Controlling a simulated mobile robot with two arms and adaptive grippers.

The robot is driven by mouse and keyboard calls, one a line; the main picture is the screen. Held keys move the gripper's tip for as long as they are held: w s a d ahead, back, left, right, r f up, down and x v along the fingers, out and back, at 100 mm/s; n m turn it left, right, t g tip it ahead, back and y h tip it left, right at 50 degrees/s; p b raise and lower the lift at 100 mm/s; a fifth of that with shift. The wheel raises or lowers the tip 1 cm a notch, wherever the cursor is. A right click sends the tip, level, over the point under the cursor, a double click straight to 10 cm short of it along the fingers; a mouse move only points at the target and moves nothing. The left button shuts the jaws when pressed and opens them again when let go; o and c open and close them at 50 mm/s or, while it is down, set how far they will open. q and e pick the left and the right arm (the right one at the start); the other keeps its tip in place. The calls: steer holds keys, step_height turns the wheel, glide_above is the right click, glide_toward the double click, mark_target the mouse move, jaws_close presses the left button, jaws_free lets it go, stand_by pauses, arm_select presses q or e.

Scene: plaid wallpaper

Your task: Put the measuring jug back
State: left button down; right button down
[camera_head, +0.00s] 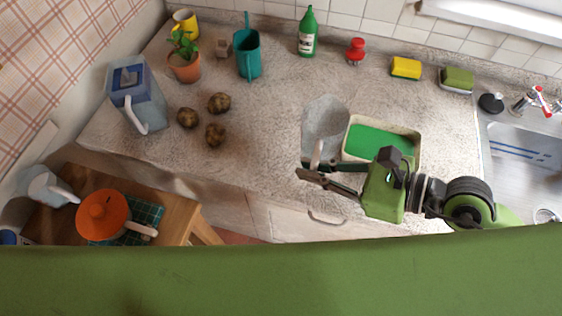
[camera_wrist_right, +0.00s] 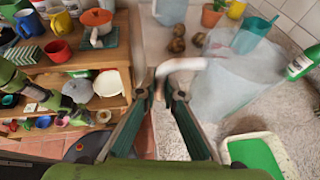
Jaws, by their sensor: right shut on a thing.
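The measuring jug (camera_head: 325,118) is a clear, pale, see-through jug at the front middle of the worktop in the head view. It also shows large, right of the fingers, in the right wrist view (camera_wrist_right: 228,88). My right gripper (camera_head: 309,169) is at its near side, shut on its pale handle; the handle shows between the fingertips in the right wrist view (camera_wrist_right: 160,88). I cannot tell whether the jug's base touches the worktop.
A cream tub with a green inside (camera_head: 356,125) stands close right of the jug. Potatoes (camera_head: 215,134) and a blue-lidded pitcher (camera_head: 149,98) are left. A wooden shelf unit (camera_head: 177,190) at lower left holds an orange pot (camera_head: 103,214). The worktop's middle is clear.

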steer(key=w+a+f+b, duration=0.2)
steer(key=w+f, duration=0.1)
steer(key=w+a+f+b, duration=0.1)
steer(key=w+f+b, duration=0.1)
steer(key=f, duration=0.2)
steer(key=w+a+f+b, duration=0.2)
steer(key=w+f+b, duration=0.1)
steer(key=shift+w+a+f, duration=0.3)
steer(key=shift+w+f, duration=0.05)
steer(key=shift+f, duration=0.3)
